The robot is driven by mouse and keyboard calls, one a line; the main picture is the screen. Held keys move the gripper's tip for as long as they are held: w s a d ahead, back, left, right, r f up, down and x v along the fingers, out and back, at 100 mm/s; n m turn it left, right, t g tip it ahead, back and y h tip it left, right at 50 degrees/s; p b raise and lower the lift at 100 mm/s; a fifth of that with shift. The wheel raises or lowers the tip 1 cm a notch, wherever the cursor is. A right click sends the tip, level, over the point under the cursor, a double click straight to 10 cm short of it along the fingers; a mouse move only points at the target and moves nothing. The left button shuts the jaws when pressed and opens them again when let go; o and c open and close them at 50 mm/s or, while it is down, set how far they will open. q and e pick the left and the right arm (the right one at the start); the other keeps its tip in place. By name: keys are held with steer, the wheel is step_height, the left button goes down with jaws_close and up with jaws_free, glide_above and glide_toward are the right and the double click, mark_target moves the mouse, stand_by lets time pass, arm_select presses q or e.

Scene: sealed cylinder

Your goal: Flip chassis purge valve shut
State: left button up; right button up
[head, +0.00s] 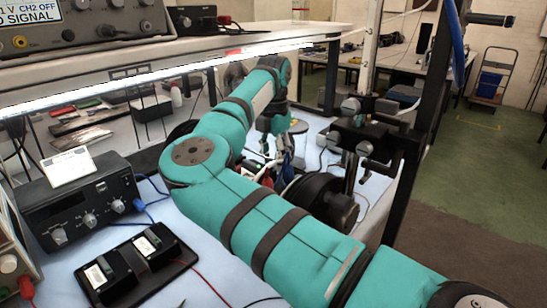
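My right arm reaches in from the bottom right, and its teal wrist bends down over the bench. My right gripper (274,146) hangs below the wrist, small and partly lost among cables and fittings, so I cannot tell whether it is open or shut. Right of it stands a cluster of black and silver fittings with levers and knobs (366,134), beside a dark round cylinder (328,197) partly covered by my arm. I cannot tell which part is the chassis purge valve or how its lever stands. My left gripper is not in view.
A black instrument (85,205) with knobs and a black tray (150,288) with two modules stand on the light blue bench at left. A shelf (140,62) with instruments overhangs the back. A black upright post (432,105) stands at right, with open floor beyond.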

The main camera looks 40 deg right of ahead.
mark_target(273, 162)
step_height(273, 162, up, 12)
stand_by(0.5)
stand_by(0.4)
